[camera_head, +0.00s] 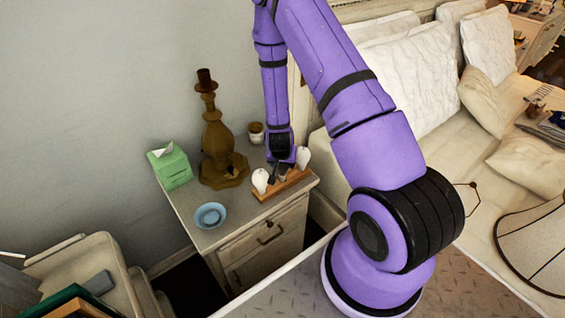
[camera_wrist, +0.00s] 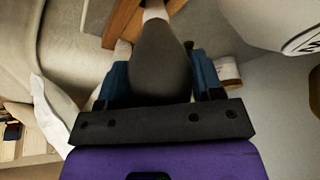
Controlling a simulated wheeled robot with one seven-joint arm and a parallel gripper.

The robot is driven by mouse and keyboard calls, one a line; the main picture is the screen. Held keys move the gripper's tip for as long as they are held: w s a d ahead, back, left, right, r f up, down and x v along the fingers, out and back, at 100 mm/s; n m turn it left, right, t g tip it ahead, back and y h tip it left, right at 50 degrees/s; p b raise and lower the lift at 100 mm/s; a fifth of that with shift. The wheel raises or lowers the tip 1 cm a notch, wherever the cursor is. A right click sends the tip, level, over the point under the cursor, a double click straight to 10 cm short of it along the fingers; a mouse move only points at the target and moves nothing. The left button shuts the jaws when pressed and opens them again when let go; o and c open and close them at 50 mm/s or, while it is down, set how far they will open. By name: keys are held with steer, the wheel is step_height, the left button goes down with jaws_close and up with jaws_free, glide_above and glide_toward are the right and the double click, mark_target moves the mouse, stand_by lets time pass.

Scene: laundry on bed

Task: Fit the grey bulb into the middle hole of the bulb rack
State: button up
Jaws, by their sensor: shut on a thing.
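My gripper (camera_wrist: 160,78) is shut on the grey bulb (camera_wrist: 158,60), its blue fingers on either side of it. The bulb's pale narrow end points away from my gripper, towards the wooden bulb rack (camera_wrist: 122,22). In the head view the rack (camera_head: 287,187) stands on the nightstand with a white bulb (camera_head: 260,181) at its left end and another white bulb (camera_head: 303,157) at its right end. My gripper (camera_head: 279,170) is between these two, over the rack's middle. The middle hole is hidden, and I cannot tell whether the bulb's end is inside it.
On the nightstand (camera_head: 193,222) stand a brown lamp base (camera_head: 217,140), a green tissue box (camera_head: 170,167), a blue bowl (camera_head: 210,215) and a small jar (camera_head: 256,133). The bed (camera_head: 430,150) with pillows lies to the right. The nightstand's front left is clear around the bowl.

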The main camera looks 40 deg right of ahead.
steer(key=shift+f, duration=0.8)
stand_by(0.7)
steer(key=o, duration=1)
steer(key=shift+r, duration=0.1)
steer(key=v, duration=1)
steer(key=shift+r, duration=0.3)
steer(key=shift+a+r, duration=0.1)
steer(key=shift+a, duration=0.05)
steer(key=s+a+r+n+y, duration=0.1)
steer(key=a+r, duration=0.2)
steer(key=r, duration=0.6)
steer(key=s+a+r+n+t+y, duration=0.1)
steer(key=a+r+n, duration=0.1)
steer(key=r, duration=0.6)
steer(key=s+a+r+n+y, duration=0.1)
steer(key=s+a+r+y, duration=0.15)
steer(key=r, duration=0.65)
steer(key=s+a+r+n, duration=0.1)
steer(key=s+r+n, duration=0.1)
steer(key=s+r, duration=0.5)
steer(key=s+a+r+n+h, duration=0.1)
steer(key=s+r+n, duration=0.1)
steer(key=s+r, duration=0.6)
steer(key=s, duration=0.4)
steer(key=shift+a+n+t, duration=0.3)
steer(key=shift+t, duration=0.1)
